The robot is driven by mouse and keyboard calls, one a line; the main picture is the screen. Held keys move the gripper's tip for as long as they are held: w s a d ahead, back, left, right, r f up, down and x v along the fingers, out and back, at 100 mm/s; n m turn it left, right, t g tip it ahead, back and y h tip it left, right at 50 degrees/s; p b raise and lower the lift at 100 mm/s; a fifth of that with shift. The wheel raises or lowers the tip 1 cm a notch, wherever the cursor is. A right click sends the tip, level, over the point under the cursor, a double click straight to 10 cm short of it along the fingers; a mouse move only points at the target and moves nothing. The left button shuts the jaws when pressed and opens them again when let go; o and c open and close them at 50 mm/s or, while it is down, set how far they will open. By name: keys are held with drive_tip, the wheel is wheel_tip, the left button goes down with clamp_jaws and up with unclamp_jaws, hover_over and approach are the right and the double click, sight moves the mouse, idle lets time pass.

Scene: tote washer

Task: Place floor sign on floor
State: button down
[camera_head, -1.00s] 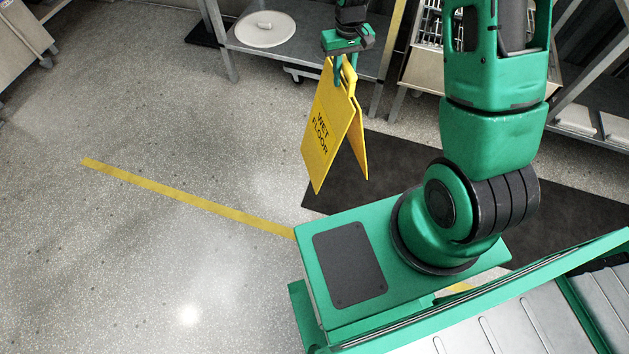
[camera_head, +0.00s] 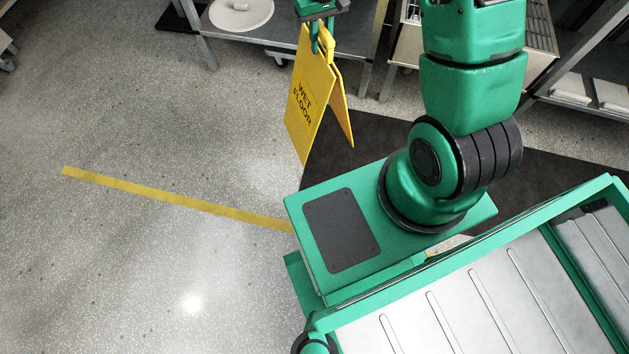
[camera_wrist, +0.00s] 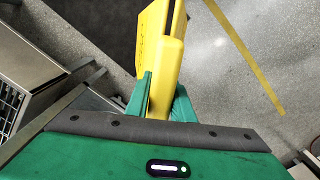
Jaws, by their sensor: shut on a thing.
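The yellow floor sign (camera_head: 310,95) reads "WET FLOOR" and hangs upright with its two panels spread at the bottom. My gripper (camera_head: 318,38) is shut on the sign's top edge and holds it in front of the metal table. In the wrist view the sign (camera_wrist: 163,50) sits between the two green fingers of my gripper (camera_wrist: 158,100). The speckled grey floor (camera_head: 170,130) shows to the left of the sign. Whether the sign's lower edges touch the floor is hard to tell; they seem to hang above it.
A dark mat (camera_head: 385,140) lies behind and right of the sign. A yellow floor line (camera_head: 170,198) runs across the open floor at left. A metal table (camera_head: 262,40) with a round white lid (camera_head: 240,12) stands at the back. The left floor is clear.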

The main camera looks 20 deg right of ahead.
sight(319, 93)
drive_tip(key=s+a+f+m, duration=0.4)
drive_tip(key=s+a+f, duration=0.2)
drive_tip(key=s+a, duration=0.25)
drive_tip(key=s+a+f+m, duration=0.3)
drive_tip(key=s+a+f, duration=0.3)
drive_tip(key=s+a, duration=0.25)
drive_tip(key=w+d+f, duration=0.8)
drive_tip(key=f, duration=0.3)
drive_tip(key=shift+d, duration=0.35)
drive_tip(key=c, duration=1.5)
unclamp_jaws()
drive_tip(key=shift+c, duration=0.2)
drive_tip(key=shift+r, duration=0.15)
wheel_tip(319, 93, up, 12)
